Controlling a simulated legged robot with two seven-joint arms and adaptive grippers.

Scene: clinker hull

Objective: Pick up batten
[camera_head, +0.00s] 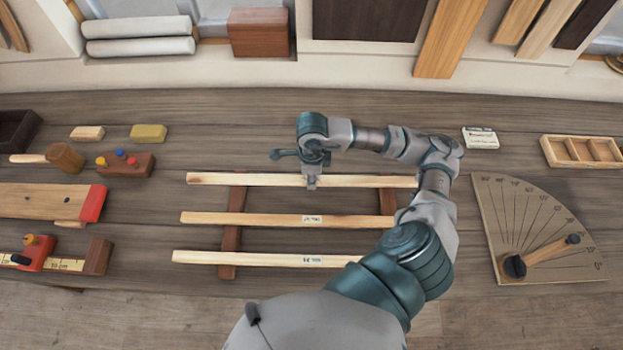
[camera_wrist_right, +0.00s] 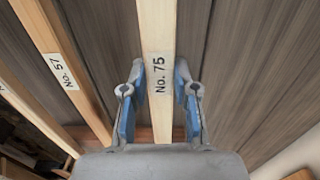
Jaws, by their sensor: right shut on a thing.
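Several pale wooden battens lie across two dark cross rails on the bench. My right gripper (camera_head: 312,180) is at the far batten (camera_head: 240,179). In the right wrist view, its fingers (camera_wrist_right: 158,95) are on either side of this batten (camera_wrist_right: 159,30), which is labelled "No. 75", and are shut on it. The middle batten (camera_head: 250,218) has a small label; it shows in the wrist view (camera_wrist_right: 48,45) as "No. 57". The near batten (camera_head: 240,258) is partly hidden by my right arm. Whether the held batten is lifted off the rails is hard to tell. My left gripper is not in view.
An angle board (camera_head: 520,220) with a pivoting arm, a card (camera_head: 480,138) and a compartment tray (camera_head: 585,165) lie at the right. The bench behind the battens is mostly clear.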

